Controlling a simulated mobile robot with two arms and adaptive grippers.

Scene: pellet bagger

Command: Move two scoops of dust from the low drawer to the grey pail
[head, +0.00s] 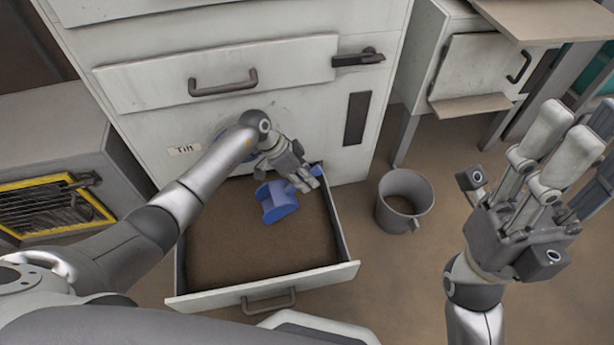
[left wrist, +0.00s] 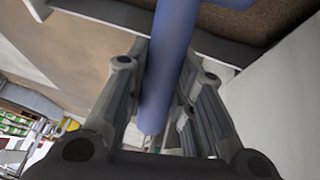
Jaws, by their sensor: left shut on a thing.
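The low drawer (head: 262,289) is pulled open and full of brown dust (head: 240,240). My left gripper (head: 302,178) is over the drawer's back right corner, shut on the handle of a blue scoop (head: 277,203). The scoop's handle (left wrist: 165,75) runs between the fingers in the left wrist view. Its head is over the dust; I cannot tell if it touches the dust or holds any. The grey pail (head: 410,187) stands on the floor right of the drawer, with some brown material inside. My right gripper (head: 525,165) is raised at the right, its fingers apart and empty.
The white machine front (head: 290,115) rises behind the drawer, with a closed upper drawer (head: 215,80). A cabinet with a yellow-framed grille (head: 45,207) is at the left. A bench with a small cabinet (head: 480,70) stands behind the pail. Floor around the pail is clear.

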